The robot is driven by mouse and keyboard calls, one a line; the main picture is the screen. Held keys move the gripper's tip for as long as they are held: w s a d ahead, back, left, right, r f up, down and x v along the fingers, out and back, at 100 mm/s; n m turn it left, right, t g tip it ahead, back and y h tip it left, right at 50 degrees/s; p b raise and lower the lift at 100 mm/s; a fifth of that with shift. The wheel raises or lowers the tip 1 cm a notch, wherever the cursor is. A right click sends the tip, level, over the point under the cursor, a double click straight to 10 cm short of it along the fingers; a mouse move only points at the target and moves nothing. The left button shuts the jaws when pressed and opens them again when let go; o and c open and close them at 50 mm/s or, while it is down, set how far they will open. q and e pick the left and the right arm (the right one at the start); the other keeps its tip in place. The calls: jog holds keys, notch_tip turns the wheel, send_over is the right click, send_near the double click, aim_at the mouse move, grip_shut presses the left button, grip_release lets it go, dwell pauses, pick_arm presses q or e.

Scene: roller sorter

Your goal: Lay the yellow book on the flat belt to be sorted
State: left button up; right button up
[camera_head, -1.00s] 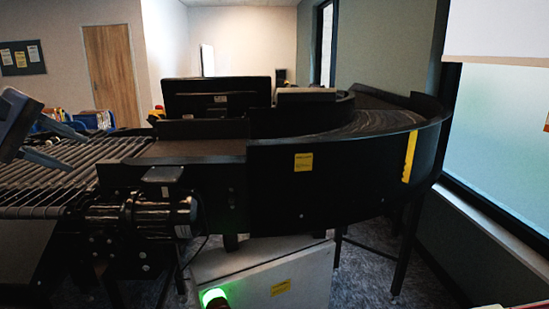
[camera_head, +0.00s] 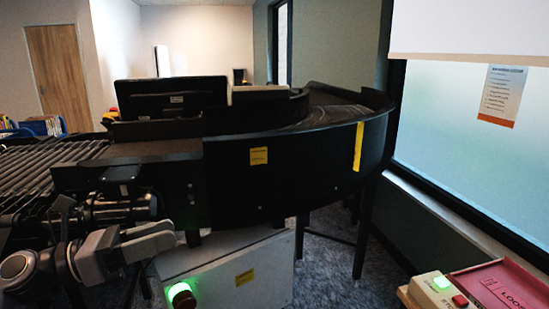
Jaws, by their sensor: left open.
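My left gripper (camera_head: 164,236) is at the lower left, in front of the sorter's motor and below belt height. Its two grey fingers point right, apart, with nothing seen between them. The flat belt (camera_head: 150,150) is the short dark section between the rollers and the curved part, above and behind the gripper. My right gripper is not in view.
The roller section (camera_head: 45,165) runs off left, and the black curved conveyor (camera_head: 320,115) bends away to the right. A grey cabinet (camera_head: 225,265) with a green lamp stands below. A control box (camera_head: 438,291) and a red item (camera_head: 500,287) are at the lower right. Bookcarts stand far left.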

pick_arm(q)
jog(key=s+a+f+n+t+y, duration=0.15)
jog(key=f+n+t+y, duration=0.35)
jog(key=f+n, duration=0.75)
jog(key=s+f+n+t+y, duration=0.2)
jog(key=f+n+t+y, duration=0.35)
jog(key=n, duration=1.25)
jog(key=s+f+n+g+y, duration=0.2)
jog(key=s+f+n+g, duration=0.2)
jog(key=f, duration=0.6)
jog(key=s+f+n+g+y, duration=0.2)
jog(key=s+f+n+g, duration=0.2)
jog(key=s+f+n, duration=0.5)
jog(key=shift+s+d+f, duration=0.3)
jog(key=shift+s+f, duration=0.3)
jog(key=shift+s, duration=0.65)
jog(key=shift+w+d+y, duration=0.1)
jog(key=shift+d+y, duration=0.05)
jog(key=shift+y, duration=0.1)
